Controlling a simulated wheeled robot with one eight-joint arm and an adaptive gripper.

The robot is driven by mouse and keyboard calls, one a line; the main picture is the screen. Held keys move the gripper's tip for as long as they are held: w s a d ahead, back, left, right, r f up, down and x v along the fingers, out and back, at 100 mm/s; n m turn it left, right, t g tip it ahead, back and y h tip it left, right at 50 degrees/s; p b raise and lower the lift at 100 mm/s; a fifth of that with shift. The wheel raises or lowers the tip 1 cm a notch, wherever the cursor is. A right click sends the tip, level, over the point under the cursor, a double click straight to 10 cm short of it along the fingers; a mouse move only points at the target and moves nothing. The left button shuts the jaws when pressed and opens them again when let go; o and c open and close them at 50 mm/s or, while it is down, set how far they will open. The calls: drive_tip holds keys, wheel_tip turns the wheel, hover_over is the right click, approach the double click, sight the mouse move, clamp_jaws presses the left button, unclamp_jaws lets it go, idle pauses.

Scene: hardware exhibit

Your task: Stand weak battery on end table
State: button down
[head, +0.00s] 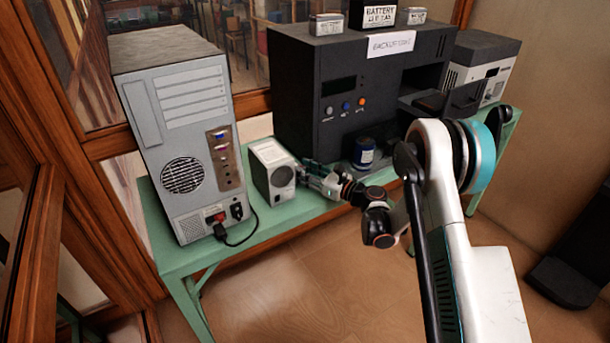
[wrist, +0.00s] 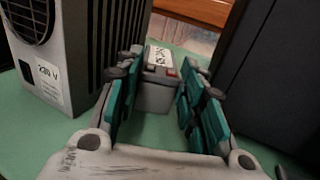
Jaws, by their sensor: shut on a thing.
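A small grey battery (wrist: 157,92) with a white label and a reddish terminal shows in the wrist view, upright between my fingers. I cannot read its label or tell which battery it is. My gripper (wrist: 155,98) is shut on it, with a teal finger pad on each side. The battery is at or just above the green table (wrist: 155,140); I cannot tell whether it touches. In the head view my gripper (head: 312,177) is low over the green table (head: 195,250), between the small speaker-like box and the black cabinet. The battery is mostly hidden there.
The grey box (head: 271,168) stands close left of my gripper, the black cabinet (head: 300,95) close behind and right. A blue can (head: 364,154) stands near my arm. A computer tower (head: 185,130) is at left. Two small batteries (head: 326,24) (head: 413,15) sit on the cabinet.

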drive_tip(key=c, duration=1.3)
unclamp_jaws()
drive_tip(key=shift+c, duration=0.2)
